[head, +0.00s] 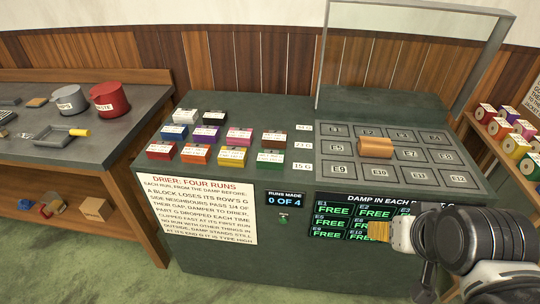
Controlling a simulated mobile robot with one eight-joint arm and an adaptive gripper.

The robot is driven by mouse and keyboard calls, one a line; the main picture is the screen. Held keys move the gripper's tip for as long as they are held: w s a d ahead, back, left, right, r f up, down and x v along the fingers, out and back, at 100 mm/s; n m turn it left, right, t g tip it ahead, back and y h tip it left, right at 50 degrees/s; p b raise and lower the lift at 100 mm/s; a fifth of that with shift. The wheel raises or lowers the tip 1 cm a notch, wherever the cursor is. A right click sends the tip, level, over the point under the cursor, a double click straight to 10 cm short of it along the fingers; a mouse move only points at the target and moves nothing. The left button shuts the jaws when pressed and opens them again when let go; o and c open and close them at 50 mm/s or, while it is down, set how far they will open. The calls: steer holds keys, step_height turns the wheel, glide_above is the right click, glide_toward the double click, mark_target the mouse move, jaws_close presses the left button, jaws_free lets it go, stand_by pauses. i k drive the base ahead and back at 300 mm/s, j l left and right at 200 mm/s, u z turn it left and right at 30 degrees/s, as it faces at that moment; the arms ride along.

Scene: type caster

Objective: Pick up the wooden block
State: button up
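An orange-brown wooden-looking block (376,147) with rounded sides lies on the numbered grid of the green drier, around its middle cells. My arm comes in from the lower right, and the end with my gripper (392,232) is low in front of the drier's front panel, below and apart from that block. A small tan, streaked piece (379,231) shows right at the arm's end. I cannot tell whether it is held or what it is. The fingers are not clearly visible.
Several coloured labelled boxes (233,152) stand left of the grid (340,170). A clear raised lid (410,50) stands behind it. A grey table (130,130) with a red pot (110,100) is at left, a rack of spools (510,140) at right. Green floor is free at lower left.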

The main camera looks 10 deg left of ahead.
mark_target(376, 146)
steer(key=i+l, duration=0.1)
steer(key=l, duration=0.55)
steer(key=i+l+u, duration=0.1)
steer(key=l, duration=0.6)
steer(key=i+l, duration=0.15)
steer(key=l, duration=0.55)
steer(key=i+l, duration=0.1)
steer(key=l, duration=0.55)
steer(key=u, duration=0.05)
